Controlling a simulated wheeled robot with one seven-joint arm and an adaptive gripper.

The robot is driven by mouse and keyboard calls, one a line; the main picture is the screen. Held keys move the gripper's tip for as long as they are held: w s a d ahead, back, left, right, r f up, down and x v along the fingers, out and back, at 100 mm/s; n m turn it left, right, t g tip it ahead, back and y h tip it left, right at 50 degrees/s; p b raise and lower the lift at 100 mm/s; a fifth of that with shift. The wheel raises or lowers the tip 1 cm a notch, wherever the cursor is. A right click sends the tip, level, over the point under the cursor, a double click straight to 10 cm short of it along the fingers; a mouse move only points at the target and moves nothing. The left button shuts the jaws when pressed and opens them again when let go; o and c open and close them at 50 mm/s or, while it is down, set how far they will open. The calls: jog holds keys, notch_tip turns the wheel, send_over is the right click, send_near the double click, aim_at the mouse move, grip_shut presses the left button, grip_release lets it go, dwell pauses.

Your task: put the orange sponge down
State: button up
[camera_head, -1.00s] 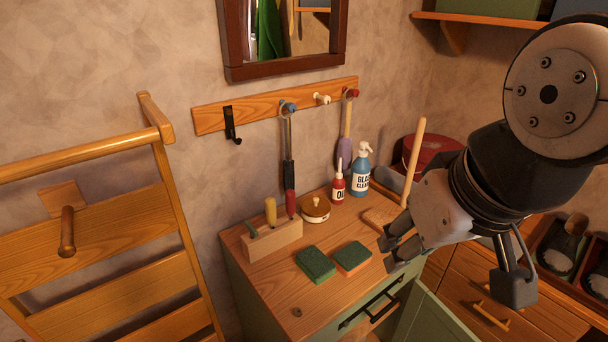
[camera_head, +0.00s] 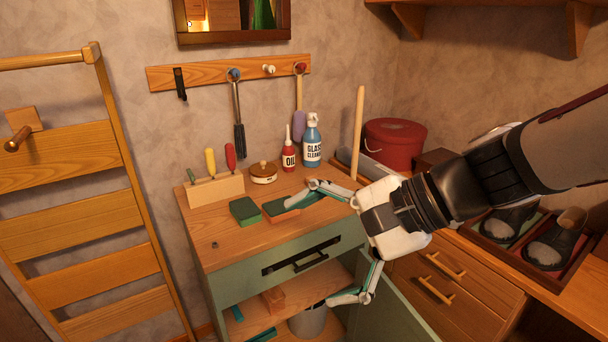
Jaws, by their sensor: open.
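The orange sponge (camera_head: 281,212), green on top with an orange side, lies flat on the wooden top of the green cabinet (camera_head: 226,262). My gripper (camera_head: 310,250) is open, its fingers spread wide. The upper finger reaches over the cabinet top and partly covers the sponge's right end; I cannot tell whether it touches. The lower finger hangs in front of the open cabinet space. Nothing shows between the fingers.
A green sponge (camera_head: 244,210) lies just left of it. A tool block (camera_head: 216,190), a round lidded pot (camera_head: 263,173), an oil bottle (camera_head: 289,158) and a glass cleaner bottle (camera_head: 312,146) stand behind. An open cabinet door (camera_head: 408,310) is below my arm.

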jog(key=w+a+f+m+t+y+b, duration=0.3)
jog(key=w+f+m+b, duration=0.4)
jog(key=w, duration=0.6)
jog(key=m+t+h+b, duration=0.2)
jog(key=m+t+b, duration=0.3)
jog(key=m, duration=0.5)
send_near(284, 208)
jog(key=shift+m+t, duration=0.3)
jog(key=shift+t, duration=0.5)
jog(key=w+a+f, duration=0.2)
jog(key=a+f, duration=0.1)
jog(key=shift+w, duration=0.15)
jog(key=shift+r+b+x, duration=0.2)
jog(key=shift+b+x, duration=0.15)
jog(key=shift+x, duration=1.25)
jog(key=shift+r+b+x, duration=0.25)
jog(key=shift+b+x, duration=0.05)
jog(key=shift+x, duration=1.25)
jog(key=c, duration=0.7)
jog(key=shift+r, duration=0.15)
